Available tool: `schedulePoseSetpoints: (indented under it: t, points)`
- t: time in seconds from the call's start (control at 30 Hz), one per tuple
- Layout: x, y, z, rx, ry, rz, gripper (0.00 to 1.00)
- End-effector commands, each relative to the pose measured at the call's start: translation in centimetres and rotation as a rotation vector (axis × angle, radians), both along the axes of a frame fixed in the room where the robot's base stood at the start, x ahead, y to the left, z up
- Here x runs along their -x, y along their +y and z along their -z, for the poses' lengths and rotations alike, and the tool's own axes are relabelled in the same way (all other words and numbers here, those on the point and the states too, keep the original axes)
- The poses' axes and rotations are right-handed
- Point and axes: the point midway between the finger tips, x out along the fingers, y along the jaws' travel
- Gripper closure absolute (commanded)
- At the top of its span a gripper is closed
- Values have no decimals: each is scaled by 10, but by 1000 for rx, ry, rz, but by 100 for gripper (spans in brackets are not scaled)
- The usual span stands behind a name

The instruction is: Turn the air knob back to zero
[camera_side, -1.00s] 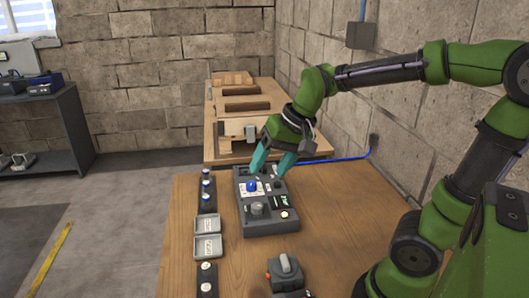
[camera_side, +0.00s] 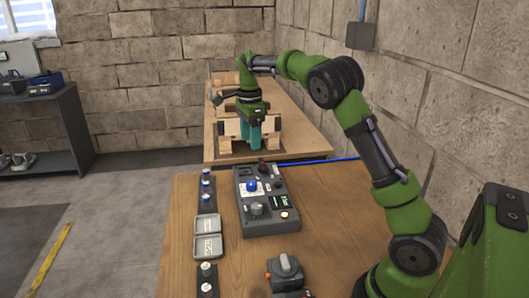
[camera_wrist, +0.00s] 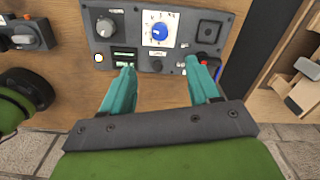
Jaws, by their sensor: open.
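The control box (camera_side: 266,222) is a dark grey panel on the wooden bench. Its blue knob (camera_side: 251,186) sits on a white dial and also shows in the wrist view (camera_wrist: 160,31), where the dial's markings are too small to read. I cannot tell from any readable label which is the air knob. My gripper (camera_side: 249,147) points down beyond the box's far end in the side view. Its teal fingers (camera_wrist: 161,66) are apart and empty, touching no knob.
A pallet-like wooden piece (camera_side: 232,127) stands on the back table behind my gripper. Two grey trays (camera_side: 207,224) and small blue-topped parts (camera_side: 206,175) lie left of the box. A grey switch unit (camera_side: 285,268) is at the front. The bench right of the box is clear.

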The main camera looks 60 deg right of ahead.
Motion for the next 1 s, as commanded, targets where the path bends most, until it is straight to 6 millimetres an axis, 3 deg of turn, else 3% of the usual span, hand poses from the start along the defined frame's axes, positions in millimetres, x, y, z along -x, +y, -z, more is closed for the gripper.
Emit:
schedulePoseSetpoints:
  t: [0.4,0.6,0.8,1.0]
  points:
    - [1,1,92,-1,4,-4,39]
    - [1,1,128,-2,3,-3,39]
    - [0,0,147,0,1,-4,39]
    - [0,0,151,0,-1,-4,39]
